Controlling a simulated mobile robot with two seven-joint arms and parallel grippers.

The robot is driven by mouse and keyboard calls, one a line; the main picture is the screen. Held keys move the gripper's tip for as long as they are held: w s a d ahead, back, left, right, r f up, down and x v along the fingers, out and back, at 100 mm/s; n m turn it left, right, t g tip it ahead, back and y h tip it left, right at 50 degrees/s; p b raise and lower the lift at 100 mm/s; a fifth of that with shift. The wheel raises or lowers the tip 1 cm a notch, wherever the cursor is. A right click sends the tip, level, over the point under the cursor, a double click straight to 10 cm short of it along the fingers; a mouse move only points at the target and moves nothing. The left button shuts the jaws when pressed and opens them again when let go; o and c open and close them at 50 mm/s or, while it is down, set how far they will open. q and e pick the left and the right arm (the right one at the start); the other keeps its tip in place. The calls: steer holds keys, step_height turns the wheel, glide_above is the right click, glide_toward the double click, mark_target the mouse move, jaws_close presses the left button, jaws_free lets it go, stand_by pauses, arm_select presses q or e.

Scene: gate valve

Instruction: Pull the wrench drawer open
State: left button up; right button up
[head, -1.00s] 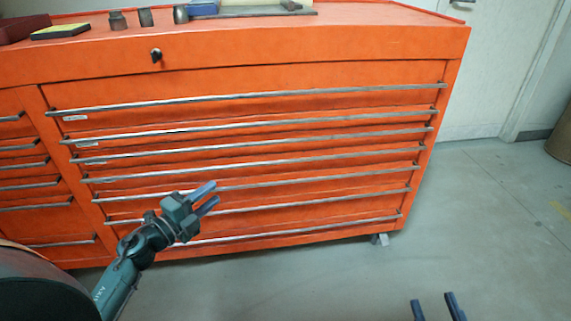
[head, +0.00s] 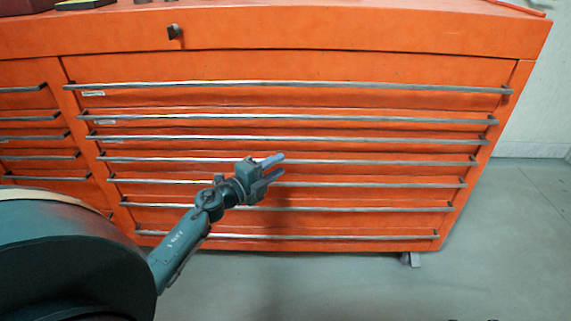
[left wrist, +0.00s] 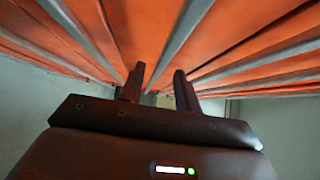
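The orange tool chest has a wide stack of drawers with long metal bar handles, all flush and closed. The top wide drawer (head: 300,100) and the two below it carry small labels at their left ends, too small to read, so I cannot tell which is the wrench drawer. My left gripper (head: 281,165) is open and empty in front of the middle drawers, apart from the handles as far as I can tell. In the left wrist view its two fingers (left wrist: 158,85) stand apart, with drawer fronts and handle bars beyond. Only the fingertips of my right gripper (head: 473,319) show, apart, at the bottom edge.
A narrower column of closed drawers (head: 40,136) is at the left. A black lock knob (head: 174,32) sits on the upper front panel. A caster (head: 411,259) is under the chest's right end. The grey floor (head: 350,285) in front is clear.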

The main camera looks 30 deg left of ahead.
mark_target(284, 162)
arm_select(q)
steer(key=shift+b+x, duration=0.3)
steer(key=shift+x, duration=1.6)
steer(key=shift+c, duration=0.4)
jaws_close()
